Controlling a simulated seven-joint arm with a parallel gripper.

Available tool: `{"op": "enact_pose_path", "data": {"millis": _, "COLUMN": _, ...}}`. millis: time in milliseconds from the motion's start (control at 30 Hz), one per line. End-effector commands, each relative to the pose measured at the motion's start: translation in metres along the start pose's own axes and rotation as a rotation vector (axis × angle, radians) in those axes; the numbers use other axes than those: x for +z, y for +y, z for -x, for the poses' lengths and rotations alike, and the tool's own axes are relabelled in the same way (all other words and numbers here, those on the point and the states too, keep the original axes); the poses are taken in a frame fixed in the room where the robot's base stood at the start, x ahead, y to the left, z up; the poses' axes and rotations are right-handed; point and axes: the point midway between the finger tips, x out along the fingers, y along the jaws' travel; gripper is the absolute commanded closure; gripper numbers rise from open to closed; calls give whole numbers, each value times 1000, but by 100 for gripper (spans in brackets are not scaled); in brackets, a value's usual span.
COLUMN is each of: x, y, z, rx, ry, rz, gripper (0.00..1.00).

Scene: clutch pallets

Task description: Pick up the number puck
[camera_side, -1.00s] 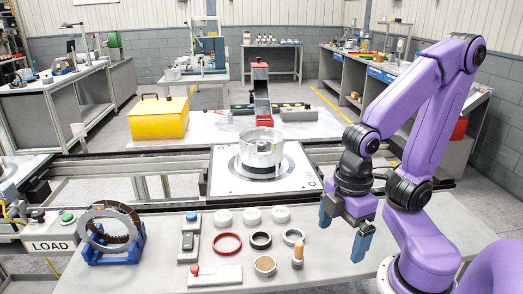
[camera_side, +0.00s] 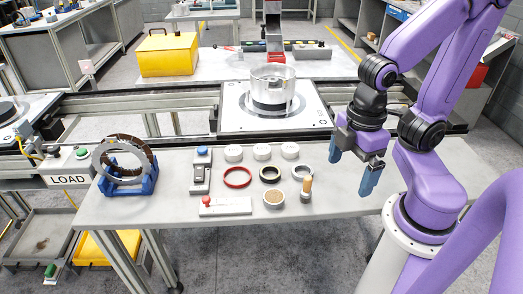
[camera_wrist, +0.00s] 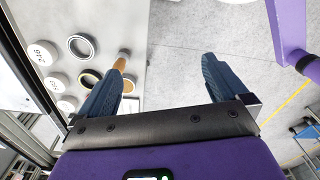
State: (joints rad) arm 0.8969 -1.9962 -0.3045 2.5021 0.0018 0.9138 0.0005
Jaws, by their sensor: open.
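Three white number pucks stand in a row at the back of the grey bench, the left puck (camera_side: 233,153), the middle puck (camera_side: 262,151) and the right puck (camera_side: 290,151). In the wrist view the near puck (camera_wrist: 44,53), the one beyond it (camera_wrist: 57,82) and the last one (camera_wrist: 68,104) show dark marks on top, too small to read surely. My gripper (camera_side: 353,168) is open and empty, above the bench to the right of the pucks. In the wrist view its blue fingers (camera_wrist: 163,70) are wide apart, with no puck between them.
A wooden-handled tool (camera_side: 307,187), cork disc (camera_side: 274,197), silver ring (camera_side: 302,172), black ring (camera_side: 270,173) and red ring (camera_side: 237,177) lie before the pucks. A clutch housing (camera_side: 273,88) stands on the pallet behind. A blue stand (camera_side: 128,180) is at left. The bench's right part is clear.

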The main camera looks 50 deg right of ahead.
Motion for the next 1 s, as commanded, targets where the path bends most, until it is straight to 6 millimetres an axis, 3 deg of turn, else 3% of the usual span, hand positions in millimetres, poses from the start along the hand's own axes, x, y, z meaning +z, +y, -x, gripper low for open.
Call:
{"op": "enact_pose_path", "data": {"millis": 200, "x": 0, "y": 0, "z": 0, "rx": 0, "ry": 0, "rz": 0, "gripper": 0}}
{"op": "enact_pose_path", "data": {"millis": 267, "x": 0, "y": 0, "z": 0, "rx": 0, "ry": 0, "rz": 0, "gripper": 13}}
{"op": "enact_pose_path", "data": {"millis": 667, "x": -9, "y": 8, "z": 2, "rx": 10, "ry": -5, "rz": 24, "gripper": 13}}
{"op": "enact_pose_path", "data": {"millis": 767, "x": -26, "y": 25, "z": 6, "rx": 28, "ry": -16, "rz": 75, "gripper": 13}}
{"op": "enact_pose_path", "data": {"millis": 1000, "x": -74, "y": 90, "z": 18, "rx": 80, "ry": -76, "rz": 264, "gripper": 13}}
